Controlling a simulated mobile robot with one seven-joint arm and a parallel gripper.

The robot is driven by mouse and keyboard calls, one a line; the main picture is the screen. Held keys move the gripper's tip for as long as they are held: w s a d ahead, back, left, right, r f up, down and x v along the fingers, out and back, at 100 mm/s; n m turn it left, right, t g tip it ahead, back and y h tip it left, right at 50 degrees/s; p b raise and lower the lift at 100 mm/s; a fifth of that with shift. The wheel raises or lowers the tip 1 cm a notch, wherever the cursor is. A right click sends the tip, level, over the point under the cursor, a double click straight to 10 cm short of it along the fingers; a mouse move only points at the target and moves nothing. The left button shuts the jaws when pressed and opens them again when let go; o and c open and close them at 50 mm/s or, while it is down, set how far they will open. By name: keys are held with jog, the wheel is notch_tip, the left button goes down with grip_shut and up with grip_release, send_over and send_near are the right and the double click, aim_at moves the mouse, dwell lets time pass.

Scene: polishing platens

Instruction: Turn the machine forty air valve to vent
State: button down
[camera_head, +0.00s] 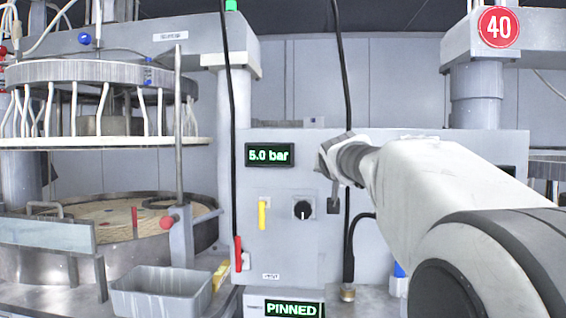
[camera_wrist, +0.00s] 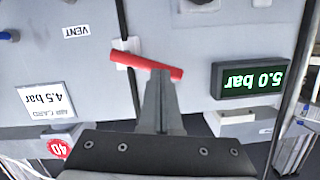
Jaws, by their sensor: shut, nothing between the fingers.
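The wrist view is upside down. In it the red valve handle (camera_wrist: 147,65) lies nearly level, tilted slightly, on a pale mount. Its longer end points toward the lit 5.0 bar display (camera_wrist: 248,78). A VENT label (camera_wrist: 76,32) is on the panel beyond the other end. My gripper (camera_wrist: 160,76) is shut and empty, its fingertips at the longer part of the handle. I cannot tell whether they touch it. In the head view my arm end hides the handle; the 5.0 bar display (camera_head: 269,154) shows beside it, and the red 40 sign (camera_head: 498,27) at top right.
The panel also carries a yellow lever (camera_head: 262,215) and a black knob (camera_head: 302,210). A red lever (camera_head: 238,253) is lower left, above a PINNED display (camera_head: 292,309). Black hoses hang near the panel. A grey bin (camera_head: 161,303) stands left.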

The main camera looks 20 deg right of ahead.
jog(key=shift+w+a+f+n+h+b, duration=0.2)
jog(key=shift+n+b, duration=0.3)
jog(key=shift+b, duration=0.35)
jog(key=shift+s+a+f+n+h+b, duration=0.1)
jog(key=shift+f+n+b, duration=0.3)
jog(key=shift+b, duration=0.45)
dwell(5.2)
